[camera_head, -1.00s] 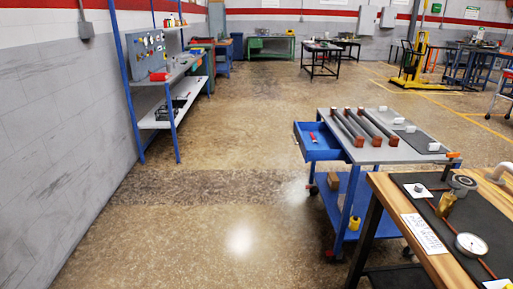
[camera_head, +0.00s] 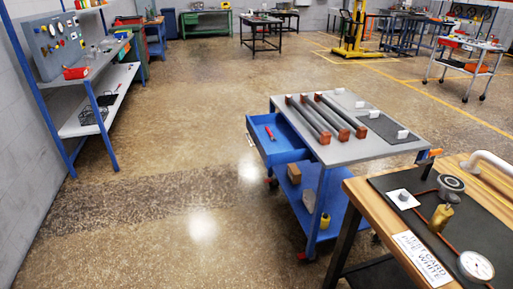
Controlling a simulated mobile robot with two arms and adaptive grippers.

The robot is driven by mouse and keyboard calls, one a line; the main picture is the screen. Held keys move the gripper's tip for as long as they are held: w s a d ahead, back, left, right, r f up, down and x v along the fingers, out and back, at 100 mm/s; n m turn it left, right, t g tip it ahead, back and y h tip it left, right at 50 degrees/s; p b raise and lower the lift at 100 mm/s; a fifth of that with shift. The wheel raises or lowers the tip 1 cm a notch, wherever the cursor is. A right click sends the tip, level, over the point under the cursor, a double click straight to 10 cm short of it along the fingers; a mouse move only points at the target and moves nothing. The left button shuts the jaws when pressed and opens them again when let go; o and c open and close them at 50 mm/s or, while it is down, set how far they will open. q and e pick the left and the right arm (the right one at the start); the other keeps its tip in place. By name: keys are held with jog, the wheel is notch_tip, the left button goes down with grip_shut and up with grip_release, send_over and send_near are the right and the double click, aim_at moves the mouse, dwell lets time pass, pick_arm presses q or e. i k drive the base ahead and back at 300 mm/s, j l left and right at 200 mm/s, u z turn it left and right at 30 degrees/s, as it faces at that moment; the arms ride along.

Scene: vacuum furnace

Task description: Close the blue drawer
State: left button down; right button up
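The blue drawer (camera_head: 262,147) stands pulled out from the left side of a cart with a grey top (camera_head: 346,152) and blue frame. A small red-handled tool (camera_head: 270,133) lies inside the drawer. The drawer's handle (camera_head: 256,146) is on its outer left face. Neither of my grippers is in view.
A wooden workbench (camera_head: 358,196) with a black mat and gauge stands at the front right, close to the cart. Grey bars with copper-coloured ends (camera_head: 320,118) lie on the cart top. A blue-framed shelf (camera_head: 102,92) stands along the left wall. The floor (camera_head: 170,160) left of the drawer is clear.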

aim_at(289, 146)
jog(key=i+z, duration=0.2)
jog(key=z, duration=0.2)
jog(key=i+j+z, duration=0.15)
jog(key=z, duration=0.2)
